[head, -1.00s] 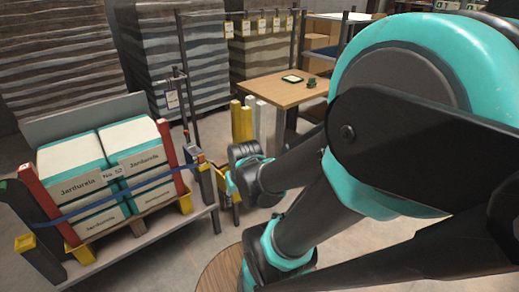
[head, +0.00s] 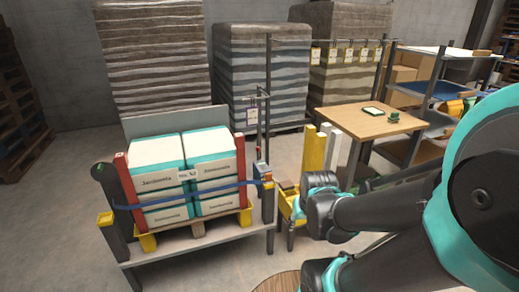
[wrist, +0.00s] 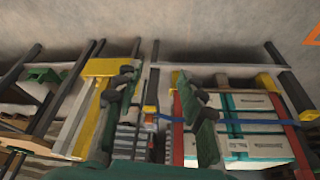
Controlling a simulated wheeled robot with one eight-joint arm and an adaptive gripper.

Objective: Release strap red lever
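A blue strap (head: 190,194) runs across two stacks of white and teal sacks (head: 212,175) between two red uprights (head: 241,170). It also shows in the wrist view (wrist: 237,122). My gripper (wrist: 160,100) is open and empty in the wrist view, one finger on each side. Its right finger overlaps the left part of the sack rack. In the head view I cannot make out its fingertips.
The sacks stand on a low bench (head: 200,240) with yellow-capped posts. A yellow stand (head: 316,150) and a wooden table (head: 371,121) are to its right. Wrapped stacks (head: 262,75) line the back.

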